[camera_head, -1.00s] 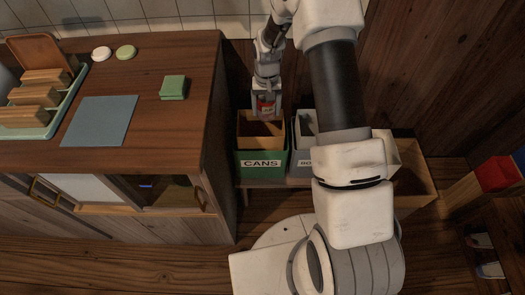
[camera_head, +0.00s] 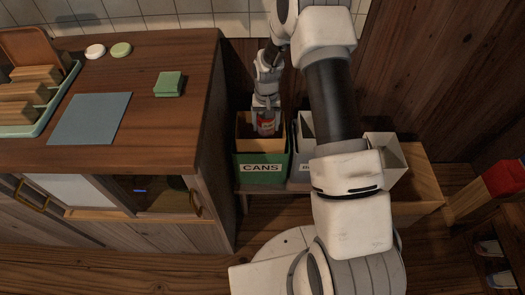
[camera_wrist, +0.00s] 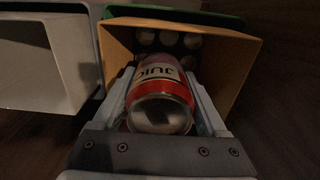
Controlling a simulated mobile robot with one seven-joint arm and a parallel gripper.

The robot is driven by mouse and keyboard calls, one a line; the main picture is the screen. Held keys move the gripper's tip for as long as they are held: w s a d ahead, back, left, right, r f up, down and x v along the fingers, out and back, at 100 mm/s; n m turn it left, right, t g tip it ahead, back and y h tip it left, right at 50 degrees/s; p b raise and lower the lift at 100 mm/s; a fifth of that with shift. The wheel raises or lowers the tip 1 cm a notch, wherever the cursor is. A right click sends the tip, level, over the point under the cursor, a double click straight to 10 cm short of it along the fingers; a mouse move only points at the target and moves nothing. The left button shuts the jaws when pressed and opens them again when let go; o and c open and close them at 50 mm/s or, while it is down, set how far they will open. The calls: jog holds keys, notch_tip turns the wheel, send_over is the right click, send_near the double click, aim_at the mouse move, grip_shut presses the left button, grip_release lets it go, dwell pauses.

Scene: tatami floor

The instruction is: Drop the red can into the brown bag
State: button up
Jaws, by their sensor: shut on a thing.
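The red can (camera_head: 266,124) is between the fingers of my gripper (camera_head: 266,122). In the wrist view the can (camera_wrist: 160,92) shows a red band and a pale label with dark letters, and my gripper (camera_wrist: 163,90) is shut on it. The brown bag (camera_head: 258,145) lines a green bin marked "CANS" (camera_head: 262,170). The can is at the bag's mouth, over the opening. In the wrist view the bag (camera_wrist: 235,58) surrounds the can, and several can ends (camera_wrist: 168,40) show deeper inside. The can's far end is hidden.
A grey bin (camera_head: 303,165) stands right beside the green one, partly behind my arm; its pale liner (camera_wrist: 40,65) shows in the wrist view. A wooden counter (camera_head: 150,125) with a green sponge (camera_head: 168,84) is to the left. A wooden box (camera_head: 418,180) is at right.

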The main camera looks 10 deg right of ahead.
jog(key=o, duration=1.2)
jog(key=shift+r, duration=0.1)
notch_tip(320, 180, up, 17)
jog(key=p, duration=0.5)
jog(key=shift+r, duration=0.2)
jog(key=shift+r, duration=0.1)
